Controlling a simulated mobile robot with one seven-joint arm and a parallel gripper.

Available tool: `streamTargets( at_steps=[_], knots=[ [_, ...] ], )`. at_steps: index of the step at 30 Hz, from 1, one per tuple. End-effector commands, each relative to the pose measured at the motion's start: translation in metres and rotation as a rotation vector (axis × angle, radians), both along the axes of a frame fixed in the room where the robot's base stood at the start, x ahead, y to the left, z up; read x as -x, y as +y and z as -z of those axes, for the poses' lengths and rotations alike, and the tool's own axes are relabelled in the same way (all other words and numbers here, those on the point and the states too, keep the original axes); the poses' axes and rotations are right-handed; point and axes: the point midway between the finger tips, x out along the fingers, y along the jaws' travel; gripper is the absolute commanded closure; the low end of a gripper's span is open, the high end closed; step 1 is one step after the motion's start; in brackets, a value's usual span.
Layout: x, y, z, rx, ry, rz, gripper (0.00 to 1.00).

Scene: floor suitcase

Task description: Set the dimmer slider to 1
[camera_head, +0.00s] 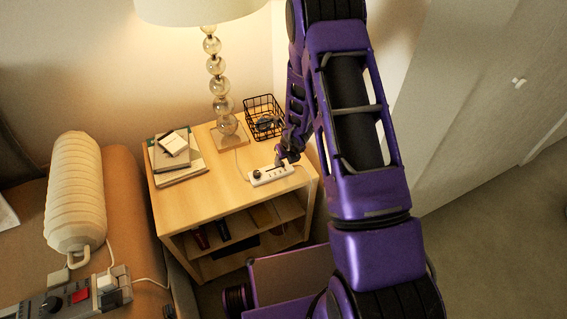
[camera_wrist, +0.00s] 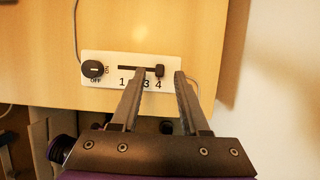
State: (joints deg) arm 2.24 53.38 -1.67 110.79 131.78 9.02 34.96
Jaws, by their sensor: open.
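The white dimmer panel (camera_wrist: 111,59) lies on the wooden bedside table; it also shows in the head view (camera_head: 268,176). It has a black round OFF/ON knob (camera_wrist: 93,69) at its left and a dark slot with numbers below. The black dimmer slider (camera_wrist: 159,70) is at the right end of the slot, above the 4. My gripper (camera_wrist: 160,74) is open, with one fingertip to the left of the slider and one to the right. Contact with the slider cannot be told. The left finger partly hides the numbers around 2. In the head view my gripper (camera_head: 283,158) is over the panel.
On the bedside table (camera_head: 222,184) stand a lamp (camera_head: 216,65) with glass balls, a stack of books (camera_head: 176,157) and a black wire basket (camera_head: 263,117). A thin cord runs from the panel. The table's front edge is close to the panel.

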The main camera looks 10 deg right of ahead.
Motion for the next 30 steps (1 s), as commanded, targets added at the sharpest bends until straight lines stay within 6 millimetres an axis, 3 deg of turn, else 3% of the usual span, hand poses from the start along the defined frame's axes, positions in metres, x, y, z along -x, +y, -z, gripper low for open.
streamTargets(
  at_steps=[4, 13, 14, 21, 30],
  knots=[
    [-0.0044, 0.0012, 0.0111, 0.000, 0.000, 0.001, 0.55],
    [-0.0054, 0.0015, 0.0130, 0.000, -0.001, 0.000, 0.55],
    [-0.0054, 0.0015, 0.0130, 0.000, 0.000, 0.000, 0.57],
    [-0.0054, 0.0014, 0.0129, 0.000, 0.000, 0.000, 1.00],
    [-0.0052, 0.0013, 0.0128, 0.000, 0.000, 0.000, 1.00]
  ],
)
